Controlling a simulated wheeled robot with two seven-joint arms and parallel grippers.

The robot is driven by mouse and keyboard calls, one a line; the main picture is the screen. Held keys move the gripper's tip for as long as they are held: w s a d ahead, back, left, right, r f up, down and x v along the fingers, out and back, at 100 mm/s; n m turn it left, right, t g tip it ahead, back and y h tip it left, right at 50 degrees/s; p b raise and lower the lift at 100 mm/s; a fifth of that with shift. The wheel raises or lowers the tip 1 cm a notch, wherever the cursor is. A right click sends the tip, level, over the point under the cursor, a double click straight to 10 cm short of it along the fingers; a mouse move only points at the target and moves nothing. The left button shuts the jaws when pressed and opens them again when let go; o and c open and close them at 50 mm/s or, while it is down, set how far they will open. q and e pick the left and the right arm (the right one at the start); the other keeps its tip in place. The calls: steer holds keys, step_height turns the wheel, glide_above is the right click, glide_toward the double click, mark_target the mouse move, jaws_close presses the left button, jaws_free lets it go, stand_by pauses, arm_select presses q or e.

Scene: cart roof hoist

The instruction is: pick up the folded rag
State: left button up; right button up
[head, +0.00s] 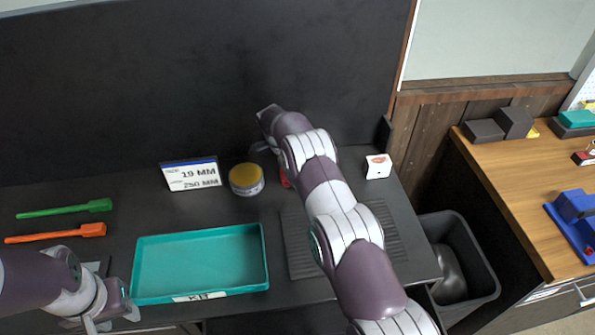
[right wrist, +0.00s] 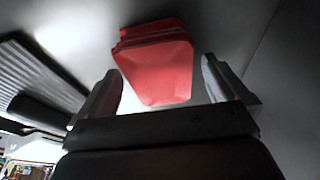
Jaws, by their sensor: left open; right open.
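The folded rag (right wrist: 155,62) is red and layered, and lies on the dark surface in the right wrist view. In the head view only a small red piece of the rag (head: 286,180) shows beside my right arm, which hides the rest. My right gripper (right wrist: 160,72) is open, with one finger on each side of the rag in the picture and a visible gap to each. I cannot tell how far beyond the fingertips the rag lies. My left gripper (head: 111,319) is open and empty at the lower left, near the teal tray.
A yellow-lidded tin (head: 246,180) stands left of the rag, by a size sign (head: 191,175). The teal tray (head: 266,262) and a ribbed dark mat (head: 299,262) lie in front. Green (head: 65,209) and orange (head: 56,234) tools lie left. A black wall closes the back.

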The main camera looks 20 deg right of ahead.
steer(key=c, duration=1)
steer(key=shift+r, duration=0.1)
steer(key=shift+w+r+b, duration=0.1)
steer(key=shift+r+b, duration=0.15)
steer(key=shift+b, duration=0.1)
step_height(320, 180, up, 3)
steer(key=shift+r+b, duration=0.1)
steer(key=shift+b, duration=0.8)
steer(key=s+d+r+b, duration=0.1)
steer(key=s+d+r, duration=0.1)
steer(key=s, duration=0.1)
steer(key=s+d+r+b, duration=0.1)
steer(key=s+d+r, duration=0.1)
steer(key=d, duration=0.1)
steer(key=s+d+r+b, duration=0.1)
steer(key=s+d+r, duration=0.2)
steer(key=shift+s+r, duration=0.1)
steer(key=shift+s, duration=0.2)
